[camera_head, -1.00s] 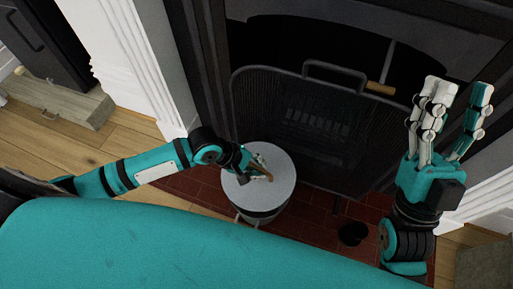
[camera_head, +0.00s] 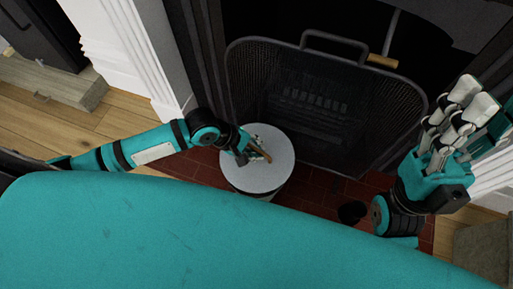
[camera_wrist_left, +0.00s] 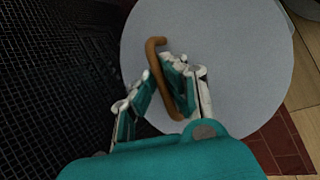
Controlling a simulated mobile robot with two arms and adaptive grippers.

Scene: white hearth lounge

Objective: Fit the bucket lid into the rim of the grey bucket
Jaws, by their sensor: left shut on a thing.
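The bucket lid (camera_head: 278,168) is a light grey disc with a brown bent handle (camera_head: 263,153). It covers the top of the grey bucket (camera_head: 272,194), which stands on red tiles, with only a strip of its side showing. I cannot tell whether the lid sits inside the rim or just above it. My left gripper (camera_head: 257,151) is shut on the lid's handle. In the left wrist view, its fingers (camera_wrist_left: 160,90) flank the handle (camera_wrist_left: 156,62) over the lid (camera_wrist_left: 240,60). My right gripper (camera_head: 478,112) is raised at the right, open and empty, away from the bucket.
A black mesh fire screen (camera_head: 325,110) stands right behind the bucket, before the dark fireplace. A small dark cup-like object (camera_head: 352,212) is on the red tiles (camera_head: 315,190) to the right.

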